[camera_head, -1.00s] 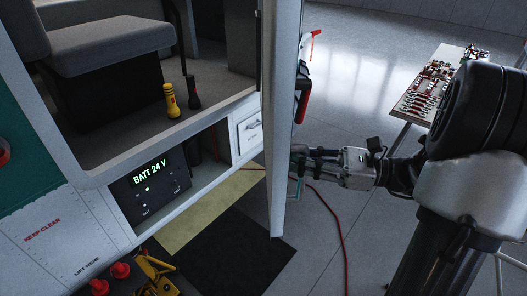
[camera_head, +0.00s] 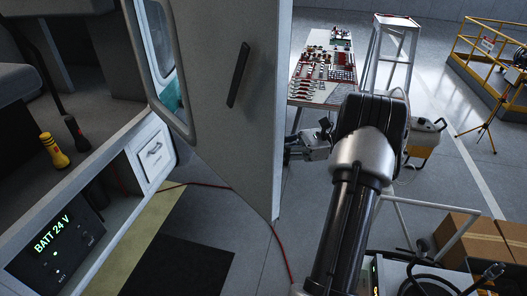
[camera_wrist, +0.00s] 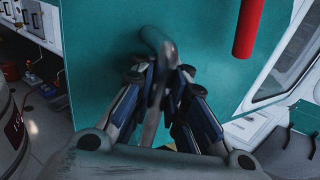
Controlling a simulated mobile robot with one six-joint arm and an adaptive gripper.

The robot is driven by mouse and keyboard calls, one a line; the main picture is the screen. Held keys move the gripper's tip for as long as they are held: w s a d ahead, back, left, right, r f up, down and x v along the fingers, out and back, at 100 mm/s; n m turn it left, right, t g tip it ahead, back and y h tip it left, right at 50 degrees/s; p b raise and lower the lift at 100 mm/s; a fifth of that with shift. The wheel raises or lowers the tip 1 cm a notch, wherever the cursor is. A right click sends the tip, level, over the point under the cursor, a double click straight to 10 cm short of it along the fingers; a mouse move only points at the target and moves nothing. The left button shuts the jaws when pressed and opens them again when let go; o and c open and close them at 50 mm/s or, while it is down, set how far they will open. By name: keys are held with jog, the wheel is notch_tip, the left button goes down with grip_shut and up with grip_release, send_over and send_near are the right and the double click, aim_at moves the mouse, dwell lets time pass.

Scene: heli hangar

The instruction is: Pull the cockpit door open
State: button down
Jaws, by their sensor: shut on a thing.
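The cockpit door (camera_head: 232,130) stands swung out from the cabin, its grey inner face with a black pull (camera_head: 238,75) towards the head camera. A window frame (camera_head: 158,50) shows at its left. In the wrist view the door's teal outer face (camera_wrist: 95,65) fills the middle. A grey handle (camera_wrist: 157,42) stands out from it. My gripper (camera_wrist: 160,78) is shut around this handle. In the head view my gripper (camera_head: 292,155) is at the door's right edge, its fingertips partly hidden behind the door.
The cabin has a drawer (camera_head: 153,152), yellow flashlight (camera_head: 54,150) and BATT 24 V panel (camera_head: 58,245). Behind the door stand a tool table (camera_head: 325,92), a stand (camera_head: 397,22) and a yellow-railed platform (camera_head: 490,45). Cardboard boxes (camera_head: 470,238) lie right. A red hose (camera_head: 280,255) crosses the floor.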

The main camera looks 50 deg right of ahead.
jog(key=shift+s+f, duration=0.15)
jog(key=c, duration=1.8)
grip_release()
jog(key=shift+s, duration=0.2)
jog(key=shift+o, duration=1.2)
jog(key=shift+w, duration=0.15)
jog(key=shift+r, duration=0.2)
